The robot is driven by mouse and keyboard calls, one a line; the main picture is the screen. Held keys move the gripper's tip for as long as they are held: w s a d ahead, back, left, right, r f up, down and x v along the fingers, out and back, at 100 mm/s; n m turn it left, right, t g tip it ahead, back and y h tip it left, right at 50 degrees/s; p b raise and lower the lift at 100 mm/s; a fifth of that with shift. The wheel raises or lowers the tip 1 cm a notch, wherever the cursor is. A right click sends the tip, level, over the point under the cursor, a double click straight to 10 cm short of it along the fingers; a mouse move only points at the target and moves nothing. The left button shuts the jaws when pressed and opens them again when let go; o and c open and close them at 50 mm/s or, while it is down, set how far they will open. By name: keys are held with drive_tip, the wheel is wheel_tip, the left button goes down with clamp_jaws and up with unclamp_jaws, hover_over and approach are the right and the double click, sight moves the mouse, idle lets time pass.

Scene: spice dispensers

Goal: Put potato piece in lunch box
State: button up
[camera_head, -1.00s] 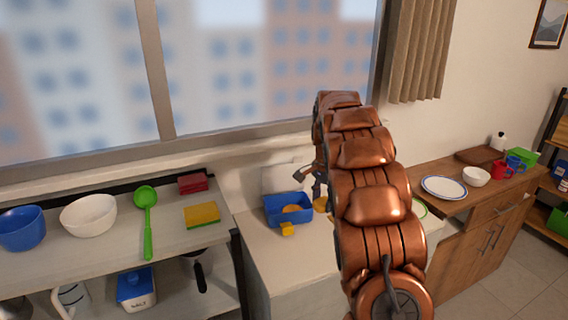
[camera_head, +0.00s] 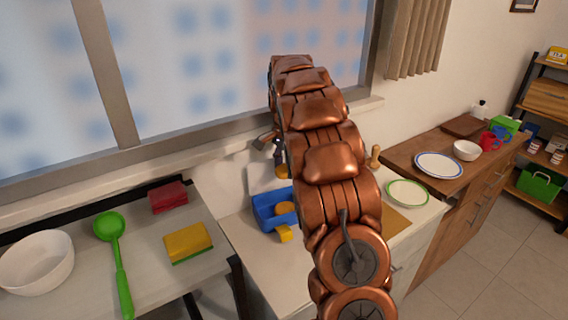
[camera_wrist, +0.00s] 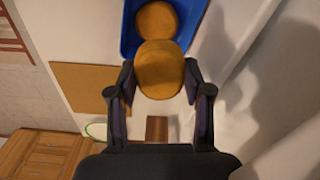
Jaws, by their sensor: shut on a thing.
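The blue lunch box (camera_head: 264,222) stands open on the white counter, with a yellow latch at its front. One brown-orange potato piece (camera_head: 285,208) lies inside it. My gripper (camera_wrist: 160,90) is shut on another round potato piece (camera_wrist: 160,68). In the wrist view the lunch box (camera_wrist: 128,38) and the piece inside it (camera_wrist: 157,20) show just beyond the held piece. In the head view the held piece (camera_head: 282,172) shows at the box's back edge, and my arm hides much of my gripper (camera_head: 275,155).
A brown cutting board (camera_head: 395,221) and a green-rimmed plate (camera_head: 407,192) lie right of my arm, near a wooden mill (camera_head: 375,157). A shelf with a yellow sponge (camera_head: 188,242) and a green ladle (camera_head: 114,240) is at left. The window wall is close behind.

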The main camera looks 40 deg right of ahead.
sight(285, 167)
wheel_tip(285, 167, down, 5)
drive_tip(key=shift+f+b, duration=0.1)
drive_tip(key=shift+b, duration=0.4)
drive_tip(key=o, duration=1.2)
drive_tip(key=shift+o, duration=0.2)
wheel_tip(285, 167, up, 10)
drive_tip(key=shift+r, duration=1)
